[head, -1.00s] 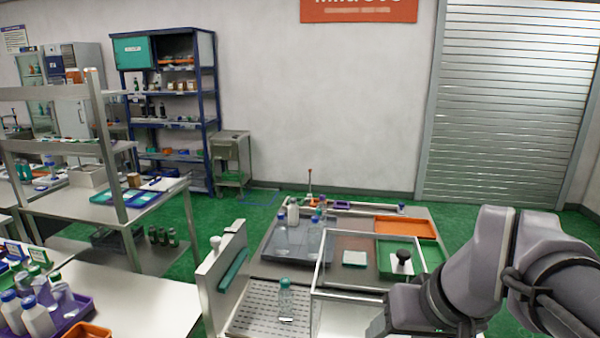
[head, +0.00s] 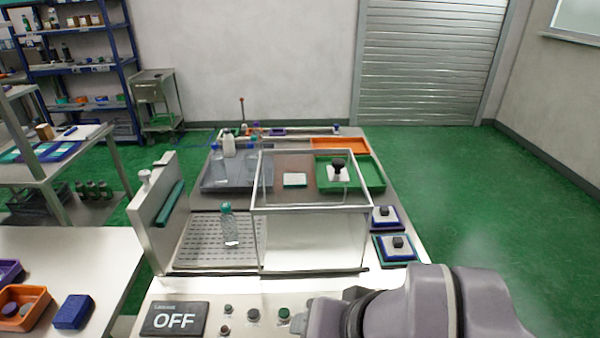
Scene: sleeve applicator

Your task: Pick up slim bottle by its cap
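A slim clear bottle with a teal cap (head: 228,224) stands upright on a perforated metal plate (head: 196,249), left of a clear-walled box. It has a small white patch low on its side. Other bottles stand farther back on a grey tray (head: 208,186): a white bottle (head: 229,147) and clear ones with blue caps, partly behind one another. The frames do not settle which bottle the task means. My arm shows at the lower right, in front of the machine; my gripper is not visible.
The clear box (head: 312,240) stands right of the teal-capped bottle, and an upright metal plate (head: 158,215) stands to its left. A control panel with an OFF display (head: 174,319) is at the front. Green and orange trays (head: 340,146) lie behind. The right-hand floor is clear.

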